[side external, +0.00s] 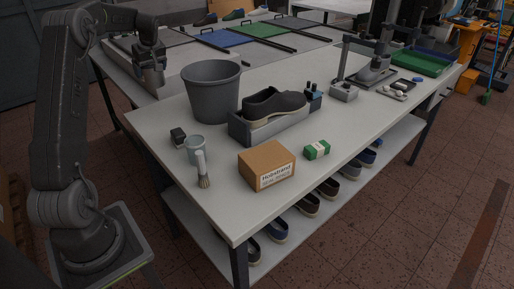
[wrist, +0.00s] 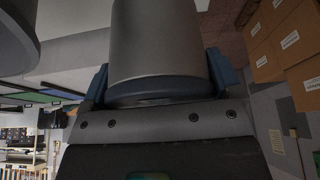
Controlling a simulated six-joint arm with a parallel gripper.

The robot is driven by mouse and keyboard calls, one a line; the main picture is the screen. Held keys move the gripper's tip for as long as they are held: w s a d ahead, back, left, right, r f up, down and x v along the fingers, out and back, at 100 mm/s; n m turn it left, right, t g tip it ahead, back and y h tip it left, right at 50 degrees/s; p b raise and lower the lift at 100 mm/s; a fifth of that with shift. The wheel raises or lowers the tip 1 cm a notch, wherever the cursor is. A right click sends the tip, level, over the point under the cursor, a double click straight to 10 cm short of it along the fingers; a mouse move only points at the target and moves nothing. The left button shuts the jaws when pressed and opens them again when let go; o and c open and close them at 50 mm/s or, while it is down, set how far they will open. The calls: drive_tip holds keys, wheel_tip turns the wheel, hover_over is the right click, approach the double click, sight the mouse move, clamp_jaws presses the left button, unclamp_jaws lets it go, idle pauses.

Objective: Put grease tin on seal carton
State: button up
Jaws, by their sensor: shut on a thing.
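My gripper (wrist: 158,85) is shut on a grey metal cylinder, which I take to be the grease tin (wrist: 158,45); its blue fingers press on both sides near the tin's darker band. The tin's far end is cut off by the frame. In the side view my gripper (side external: 150,62) is at the upper left, left of the bucket and away from the carton. The held tin is hard to make out there. The brown cardboard carton (side external: 266,166), apparently the seal carton, sits on the table's near part, with a printed white label and a bare top.
A grey bucket (side external: 211,95) stands between my gripper and the carton. Near it are a light metal cup (side external: 195,150), a brush (side external: 202,172) and a dark block (side external: 178,136). A shoe in a grey holder (side external: 268,122) lies behind the carton; a green-white box (side external: 317,150) is right of it.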

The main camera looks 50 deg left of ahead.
wheel_tip(320, 180, up, 9)
drive_tip(key=shift+r, duration=0.1)
drive_tip(key=w+d+m+t, duration=0.1)
drive_tip(key=w+d+m, duration=0.2)
drive_tip(key=d, duration=0.5)
drive_tip(key=w+d+m+t, duration=0.1)
drive_tip(key=w+d+m, duration=0.25)
drive_tip(key=d, duration=0.35)
drive_tip(key=m+t+h, duration=0.2)
drive_tip(key=m+h, duration=0.1)
drive_tip(key=m, duration=0.4)
hover_over(268, 154)
drive_tip(key=shift+f, duration=8.2)
drive_tip(key=shift+f, duration=0.15)
